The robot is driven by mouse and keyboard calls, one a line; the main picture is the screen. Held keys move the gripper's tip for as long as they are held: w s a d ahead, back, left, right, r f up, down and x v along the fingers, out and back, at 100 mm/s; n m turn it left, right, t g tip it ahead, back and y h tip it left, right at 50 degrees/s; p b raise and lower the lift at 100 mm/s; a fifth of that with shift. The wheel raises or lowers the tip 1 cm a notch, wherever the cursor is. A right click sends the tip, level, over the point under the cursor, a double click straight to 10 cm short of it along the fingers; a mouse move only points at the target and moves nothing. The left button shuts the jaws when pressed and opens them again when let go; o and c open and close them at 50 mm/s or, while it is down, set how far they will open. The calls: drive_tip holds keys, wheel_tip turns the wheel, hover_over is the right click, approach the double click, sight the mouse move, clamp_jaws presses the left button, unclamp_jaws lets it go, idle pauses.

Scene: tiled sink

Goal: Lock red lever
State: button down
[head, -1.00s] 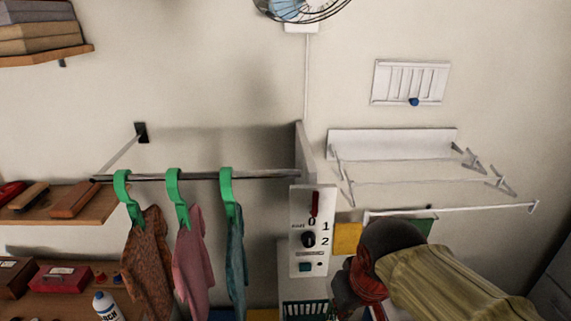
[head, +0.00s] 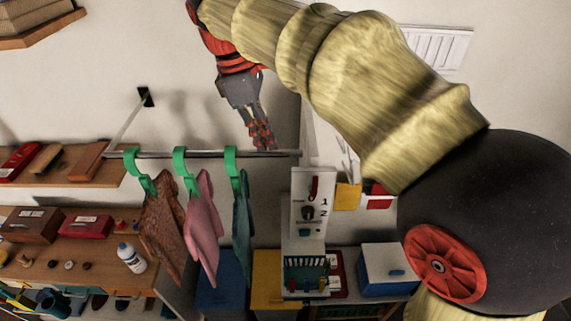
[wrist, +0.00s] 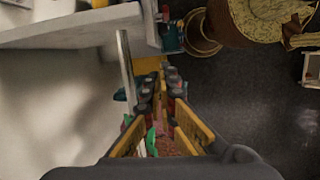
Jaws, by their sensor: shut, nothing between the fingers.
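The red lever (head: 314,187) is a small upright handle at the top of the white control panel (head: 299,228) in the head view. A black knob (head: 308,213) sits below it, beside the digits 1 and 2. My gripper (head: 262,138) is shut and empty, pointing down, up and to the left of the lever and apart from it. Its tips overlap the metal rail in the head view; I cannot tell whether they touch it. In the wrist view the fingers (wrist: 160,88) show, but I cannot make out the lever there.
The metal rail (head: 210,154) carries green hangers (head: 231,161) with a brown, a pink (head: 202,215) and a teal garment, left of the panel. A teal basket (head: 306,275) stands below it. My arm covers much of the right side of the head view.

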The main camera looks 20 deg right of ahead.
sight(302, 173)
drive_tip(key=shift+n, duration=0.5)
drive_tip(key=s+d+f, duration=0.1)
drive_tip(key=d+f, duration=0.1)
drive_tip(key=f, duration=0.1)
drive_tip(key=s+d+f+p, duration=0.1)
drive_tip(key=f, duration=0.2)
drive_tip(key=s+d+f+p, duration=0.1)
drive_tip(key=d+f, duration=0.1)
drive_tip(key=f, duration=0.1)
drive_tip(key=shift+s+d+f, duration=0.1)
drive_tip(key=shift+d+f, duration=0.1)
drive_tip(key=shift+d, duration=0.15)
drive_tip(key=shift+d+f, duration=0.1)
drive_tip(key=shift+d, duration=0.2)
drive_tip(key=shift+s+d+y, duration=0.15)
drive_tip(key=shift+d+y, duration=0.1)
drive_tip(key=shift+y, duration=0.25)
drive_tip(key=shift+d+r+t+y+b, duration=0.25)
drive_tip(key=shift+t+y+b, duration=0.05)
drive_tip(key=shift+y, duration=0.6)
